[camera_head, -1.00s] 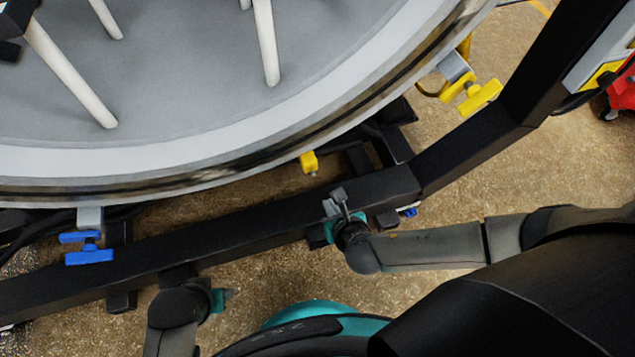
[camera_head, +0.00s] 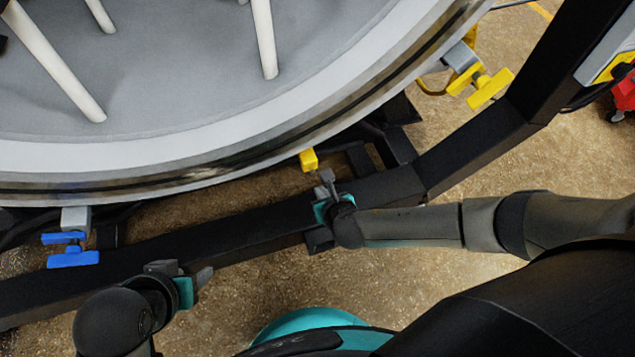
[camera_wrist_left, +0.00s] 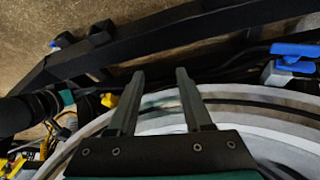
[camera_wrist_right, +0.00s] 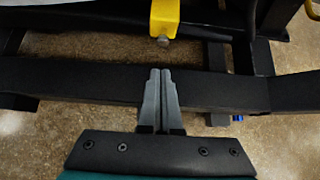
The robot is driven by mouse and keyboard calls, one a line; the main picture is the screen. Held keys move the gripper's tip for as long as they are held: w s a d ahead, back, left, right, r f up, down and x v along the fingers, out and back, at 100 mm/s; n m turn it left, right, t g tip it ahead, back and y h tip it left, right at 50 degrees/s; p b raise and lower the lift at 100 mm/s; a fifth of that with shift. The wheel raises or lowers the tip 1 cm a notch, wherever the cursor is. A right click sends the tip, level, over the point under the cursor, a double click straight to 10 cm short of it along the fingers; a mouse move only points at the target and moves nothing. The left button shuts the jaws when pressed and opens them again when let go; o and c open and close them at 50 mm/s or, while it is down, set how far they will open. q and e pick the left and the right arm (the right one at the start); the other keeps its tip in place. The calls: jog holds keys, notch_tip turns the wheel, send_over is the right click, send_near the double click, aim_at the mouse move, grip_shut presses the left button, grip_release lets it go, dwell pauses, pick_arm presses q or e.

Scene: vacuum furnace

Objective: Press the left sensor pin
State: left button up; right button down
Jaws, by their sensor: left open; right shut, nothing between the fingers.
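A small yellow sensor block (camera_head: 308,160) sits under the round rim of the furnace in the head view. In the right wrist view the yellow block (camera_wrist_right: 165,15) has a short grey pin (camera_wrist_right: 163,42) sticking out towards me. My right gripper (camera_head: 326,177) is shut and empty just short of the block; in the right wrist view its joined fingertips (camera_wrist_right: 160,72) point at the pin, with a gap between. My left gripper (camera_head: 181,270) is open and empty near the black frame beam, left of the block; its spread fingers (camera_wrist_left: 160,73) show in the left wrist view.
A blue clamp (camera_head: 73,258) and a yellow clamp (camera_head: 487,88) are at the furnace rim (camera_head: 250,130). The black frame beam (camera_head: 240,230) runs below the rim, close to both grippers. A red object (camera_head: 624,94) stands at the far right.

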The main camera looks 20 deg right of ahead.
aim_at(313, 173)
pick_arm(q)
jog(key=shift+w+d+f+t+h+b, duration=0.15)
jog(key=shift+w+d+t+h+b, duration=0.25)
jog(key=shift+w+d+t, duration=0.4)
jog(key=shift+w+d+f+t+h+b, duration=0.1)
jog(key=shift+w+d+t+h+b, duration=0.25)
jog(key=shift+w+d+t, duration=0.4)
pick_arm(e)
jog(key=shift+w, duration=1.7)
pick_arm(q)
jog(key=shift+d, duration=0.1)
